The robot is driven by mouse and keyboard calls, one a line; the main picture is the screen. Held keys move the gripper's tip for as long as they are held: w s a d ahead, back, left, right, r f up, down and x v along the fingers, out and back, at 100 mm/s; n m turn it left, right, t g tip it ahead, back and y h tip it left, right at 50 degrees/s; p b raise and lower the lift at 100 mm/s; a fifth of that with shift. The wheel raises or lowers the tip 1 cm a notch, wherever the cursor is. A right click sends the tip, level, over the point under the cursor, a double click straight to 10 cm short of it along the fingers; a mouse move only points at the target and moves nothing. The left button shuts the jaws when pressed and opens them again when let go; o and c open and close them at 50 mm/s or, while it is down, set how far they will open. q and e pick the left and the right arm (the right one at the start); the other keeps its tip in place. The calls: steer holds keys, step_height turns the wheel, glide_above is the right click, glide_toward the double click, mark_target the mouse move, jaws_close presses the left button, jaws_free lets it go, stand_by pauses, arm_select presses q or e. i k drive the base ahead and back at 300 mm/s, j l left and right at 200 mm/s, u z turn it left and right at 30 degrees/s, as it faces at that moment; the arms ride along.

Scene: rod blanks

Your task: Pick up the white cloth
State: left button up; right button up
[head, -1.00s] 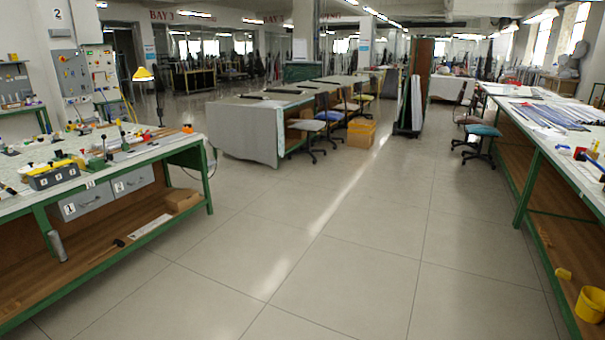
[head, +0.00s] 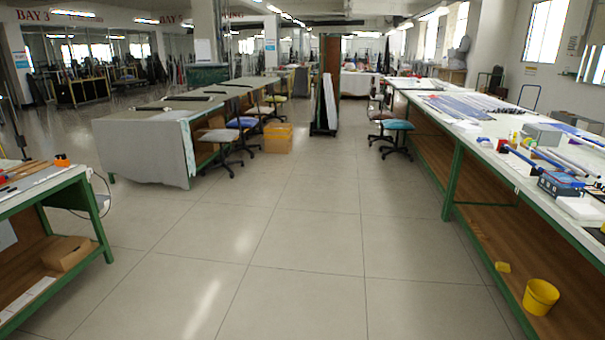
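A flat white item (head: 580,208) lies near the front edge of the right workbench, below a blue and grey device; I cannot tell whether it is a cloth. A large pale grey-white cloth (head: 145,150) hangs over the end of the long table at left centre and reaches almost to the floor. Neither of my grippers is in the head view.
The right workbench (head: 455,180) carries rods and tools, with a yellow bucket (head: 540,297) on its lower shelf. A green-framed bench (head: 75,205) stands at left. The middle floor (head: 300,235) is clear.

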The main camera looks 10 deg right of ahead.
mark_target(485, 145)
steer(key=i+z, duration=0.35)
steer(key=i, duration=0.25)
steer(key=i+z, duration=0.3)
steer(key=i, duration=0.25)
steer(key=i+z, duration=0.3)
steer(key=i, duration=0.3)
steer(key=i+j+z, duration=0.15)
steer(key=i+z, duration=0.15)
steer(key=i, duration=0.3)
steer(key=i+l+z, duration=0.25)
steer(key=i, duration=0.3)
steer(key=i+l+z, duration=0.1)
steer(key=i+z, duration=0.15)
steer(key=i, duration=0.25)
steer(key=i+l, duration=0.3)
steer(key=i+u, duration=0.05)
steer(key=i, duration=0.05)
